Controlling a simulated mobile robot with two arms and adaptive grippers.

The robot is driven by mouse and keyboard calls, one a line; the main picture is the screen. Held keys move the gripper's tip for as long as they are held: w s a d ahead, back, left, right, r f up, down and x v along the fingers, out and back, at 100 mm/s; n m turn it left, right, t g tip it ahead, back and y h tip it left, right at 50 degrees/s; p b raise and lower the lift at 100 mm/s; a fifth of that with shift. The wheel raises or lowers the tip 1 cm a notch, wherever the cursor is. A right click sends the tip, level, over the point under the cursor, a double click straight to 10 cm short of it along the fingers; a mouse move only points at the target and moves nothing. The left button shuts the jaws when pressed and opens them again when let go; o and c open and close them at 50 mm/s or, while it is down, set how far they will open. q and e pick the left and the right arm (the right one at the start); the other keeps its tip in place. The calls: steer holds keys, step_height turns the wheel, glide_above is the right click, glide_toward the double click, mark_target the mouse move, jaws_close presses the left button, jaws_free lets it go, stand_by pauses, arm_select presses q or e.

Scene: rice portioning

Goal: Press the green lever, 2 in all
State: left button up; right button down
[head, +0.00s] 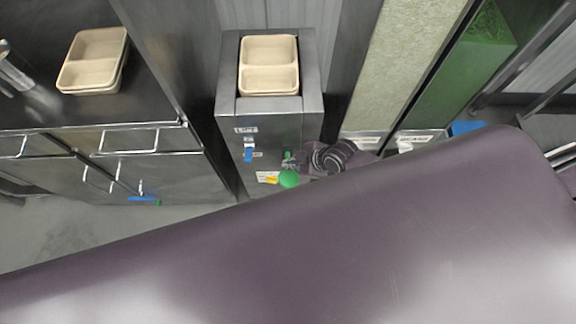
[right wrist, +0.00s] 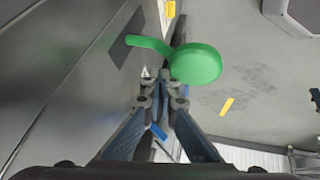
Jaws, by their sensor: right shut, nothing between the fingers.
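The green lever (head: 289,179) sticks out low on the front of the grey metal dispenser (head: 227,105). In the right wrist view the lever (right wrist: 195,64) has a round green knob on a short green arm that comes out of the metal front. My right gripper (right wrist: 163,76) is shut and empty, with its fingertips close beside the knob; I cannot tell whether they touch it. In the head view the right gripper (head: 298,163) is small and partly hidden, just by the lever. A beige two-compartment tray (head: 269,94) sits in the dispenser's top. My left gripper is not in view.
A stack of beige trays (head: 92,88) stands on the metal counter (head: 38,115) at the left. A tall dispenser with green contents (head: 470,60) stands at the right. My own purple arm link covers the lower part of the head view.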

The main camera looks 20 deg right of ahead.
mark_target(292, 173)
steer(key=shift+s+a+f+b, duration=0.1)
steer(key=shift+s+f+b, duration=0.15)
steer(key=shift+f+b, duration=0.3)
steer(key=shift+s+a+f+b, duration=0.1)
steer(key=shift+s+f+b, duration=0.2)
steer(key=shift+f, duration=0.5)
steer(key=shift+s+f+b, duration=0.25)
steer(key=shift+f+b, duration=0.2)
steer(key=shift+f, duration=0.2)
stand_by(1.8)
steer(key=shift+w+d+r+p, duration=0.1)
steer(key=shift+w+r+p, duration=0.15)
steer(key=shift+r+p, duration=0.5)
steer(key=shift+w+d+r+p, duration=0.1)
steer(key=shift+w+r+p, duration=0.3)
steer(key=shift+r, duration=0.55)
steer(key=shift+w+r+p, duration=0.15)
steer(key=shift+r+p, duration=0.6)
steer(key=shift+r, duration=0.1)
steer(key=shift+w+r, duration=0.1)
steer(key=shift+r, duration=0.25)
steer(key=shift+w+d, duration=0.1)
steer(key=r+p, duration=0.1)
steer(key=w+r+p, duration=0.1)
steer(key=r, duration=0.1)
steer(key=r+p, duration=0.1)
steer(key=shift+w+d+r+p, duration=0.2)
steer(key=shift+w+r+p, duration=0.05)
steer(key=shift+r+p, duration=0.15)
